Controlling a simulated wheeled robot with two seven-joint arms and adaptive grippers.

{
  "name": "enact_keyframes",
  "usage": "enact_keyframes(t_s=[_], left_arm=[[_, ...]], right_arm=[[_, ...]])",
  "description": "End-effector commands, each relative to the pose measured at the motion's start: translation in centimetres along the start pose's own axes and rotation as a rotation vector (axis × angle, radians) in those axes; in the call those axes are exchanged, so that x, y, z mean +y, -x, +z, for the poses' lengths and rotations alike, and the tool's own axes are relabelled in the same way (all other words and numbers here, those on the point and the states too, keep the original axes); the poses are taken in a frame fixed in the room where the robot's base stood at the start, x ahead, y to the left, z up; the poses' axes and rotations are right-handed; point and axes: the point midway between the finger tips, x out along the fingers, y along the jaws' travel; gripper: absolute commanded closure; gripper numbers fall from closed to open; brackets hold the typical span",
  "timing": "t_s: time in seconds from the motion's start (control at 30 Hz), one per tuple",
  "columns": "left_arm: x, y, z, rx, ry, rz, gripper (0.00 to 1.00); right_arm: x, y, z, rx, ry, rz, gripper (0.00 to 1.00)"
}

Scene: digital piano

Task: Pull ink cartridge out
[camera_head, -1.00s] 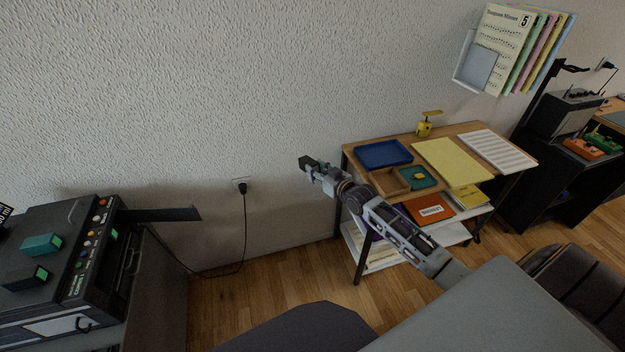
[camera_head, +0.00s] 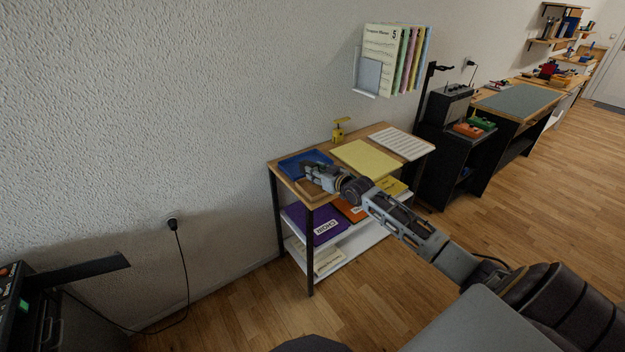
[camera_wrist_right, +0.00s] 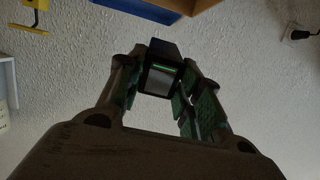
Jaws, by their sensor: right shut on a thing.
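My right gripper (camera_head: 308,171) is shut on a dark ink cartridge (camera_wrist_right: 163,78). In the right wrist view the cartridge sits between the two fingers, with a bright green strip and a grey face showing. In the head view the gripper's tip lies in front of the blue tray (camera_head: 291,163), and the cartridge is too small to make out clearly there. The dark printer (camera_head: 18,318) is at the lower left edge, mostly cut off. My left gripper is out of view.
A wooden desk holds the blue tray, a wooden tray (camera_head: 314,190), a yellow sheet (camera_head: 366,158) and a white music sheet (camera_head: 403,143). Purple (camera_head: 316,226) and orange items lie on its shelf. A dark flap (camera_head: 84,269) juts out from the printer. Bare floor lies between printer and desk.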

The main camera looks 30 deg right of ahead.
Motion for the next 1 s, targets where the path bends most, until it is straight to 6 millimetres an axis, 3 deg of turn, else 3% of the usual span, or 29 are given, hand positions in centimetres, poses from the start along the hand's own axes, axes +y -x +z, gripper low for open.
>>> enact_keyframes(t_s=[1.0], left_arm=[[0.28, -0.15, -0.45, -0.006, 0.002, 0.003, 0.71]], right_arm=[[0.71, -0.23, 0.1, -0.003, -0.001, 0.006, 0.9]])
